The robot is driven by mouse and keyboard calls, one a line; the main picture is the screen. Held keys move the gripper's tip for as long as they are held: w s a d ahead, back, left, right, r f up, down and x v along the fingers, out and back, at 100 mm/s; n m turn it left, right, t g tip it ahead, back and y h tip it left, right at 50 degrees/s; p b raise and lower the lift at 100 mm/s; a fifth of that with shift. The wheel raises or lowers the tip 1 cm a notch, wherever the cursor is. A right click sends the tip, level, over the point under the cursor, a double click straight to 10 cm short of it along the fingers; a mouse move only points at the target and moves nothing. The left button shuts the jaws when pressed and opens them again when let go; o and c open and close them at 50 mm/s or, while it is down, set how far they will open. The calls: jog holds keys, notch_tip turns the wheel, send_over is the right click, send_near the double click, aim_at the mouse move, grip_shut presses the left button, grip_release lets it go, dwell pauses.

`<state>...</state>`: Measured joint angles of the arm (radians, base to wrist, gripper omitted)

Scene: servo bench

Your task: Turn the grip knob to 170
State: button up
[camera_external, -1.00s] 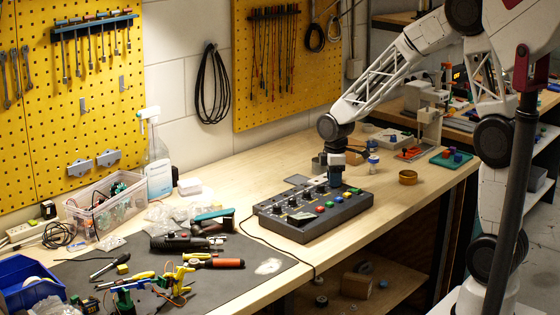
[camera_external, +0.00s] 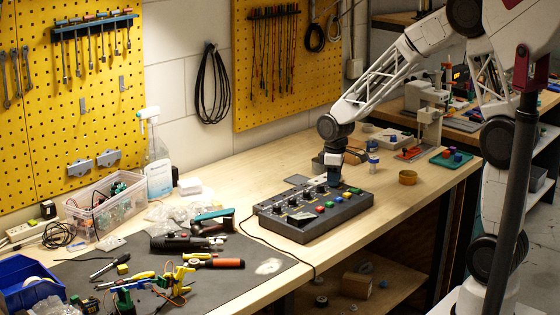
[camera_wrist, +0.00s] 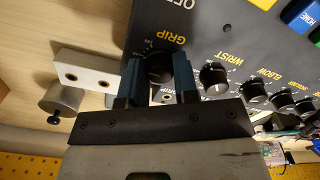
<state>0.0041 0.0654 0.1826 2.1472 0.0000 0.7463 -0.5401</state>
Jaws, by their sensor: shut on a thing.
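The dark grey control box (camera_external: 318,227) lies on the wooden bench in the external view, and its top also shows in the wrist view (camera_wrist: 205,25). The black grip knob (camera_wrist: 158,67) stands at the box's end, by the yellow "GRIP" label. My gripper (camera_wrist: 157,74) points down with its two blue fingers on either side of the grip knob, shut on it. In the external view my gripper (camera_external: 334,181) is at the box's far right end and hides the knob. The dial marks around the knob are partly hidden, so its setting cannot be read.
The wrist knob (camera_wrist: 213,77) sits close beside my gripper, with the elbow knob (camera_wrist: 252,92) and others beyond. Coloured buttons (camera_external: 329,205) line the box. A brass-coloured round tin (camera_external: 407,177) stands to the right. Tools lie on a dark mat (camera_external: 255,282) at left.

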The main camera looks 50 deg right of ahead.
jog(key=m, duration=0.5)
dwell(0.4)
jog(key=o, duration=0.9)
jog(key=shift+o, duration=0.2)
jog(key=shift+r, duration=3.9)
